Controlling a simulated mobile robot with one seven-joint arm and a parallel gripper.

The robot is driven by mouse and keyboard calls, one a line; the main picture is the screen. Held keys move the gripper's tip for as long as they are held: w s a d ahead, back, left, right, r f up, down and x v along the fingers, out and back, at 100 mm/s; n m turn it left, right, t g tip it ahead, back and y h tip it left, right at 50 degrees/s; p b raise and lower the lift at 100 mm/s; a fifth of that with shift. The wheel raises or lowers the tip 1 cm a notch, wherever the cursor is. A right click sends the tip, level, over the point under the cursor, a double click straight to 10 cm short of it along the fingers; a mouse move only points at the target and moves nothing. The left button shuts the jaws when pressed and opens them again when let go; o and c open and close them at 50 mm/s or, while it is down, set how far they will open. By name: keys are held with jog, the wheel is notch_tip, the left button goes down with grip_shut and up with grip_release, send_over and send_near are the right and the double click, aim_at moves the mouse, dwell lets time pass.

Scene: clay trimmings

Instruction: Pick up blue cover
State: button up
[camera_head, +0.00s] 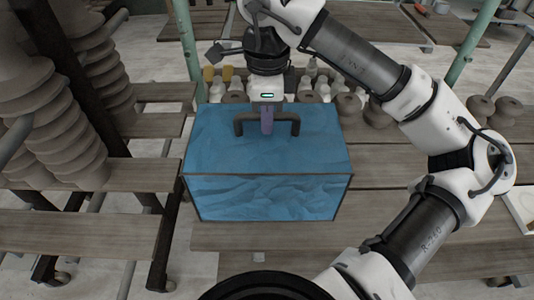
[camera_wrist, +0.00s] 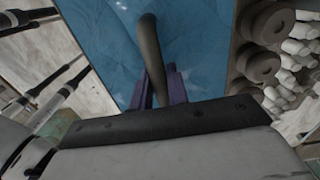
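The blue cover (camera_head: 225,135) is a box-shaped piece with a crinkled blue surface and a dark bar handle (camera_head: 291,123) on its top. It rests on the slatted wooden bench. My gripper (camera_head: 267,127) points down at the middle of the handle, with a purple finger overlapping the bar. In the wrist view the handle (camera_wrist: 149,45) runs between the two purple fingers of my gripper (camera_wrist: 157,80), one on each side. Whether both fingers press on the bar is not clear. The blue top (camera_wrist: 200,40) shows behind them.
Round brown clay pots (camera_head: 348,106) and small white bottles (camera_head: 312,70) stand behind and to the right of the cover. Tall stacks of grey clay pieces (camera_head: 60,145) stand at the left. Green posts (camera_head: 468,45) rise behind. The bench slats (camera_head: 400,180) at the right are mostly bare.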

grip_shut()
jog(key=shift+r, duration=0.2)
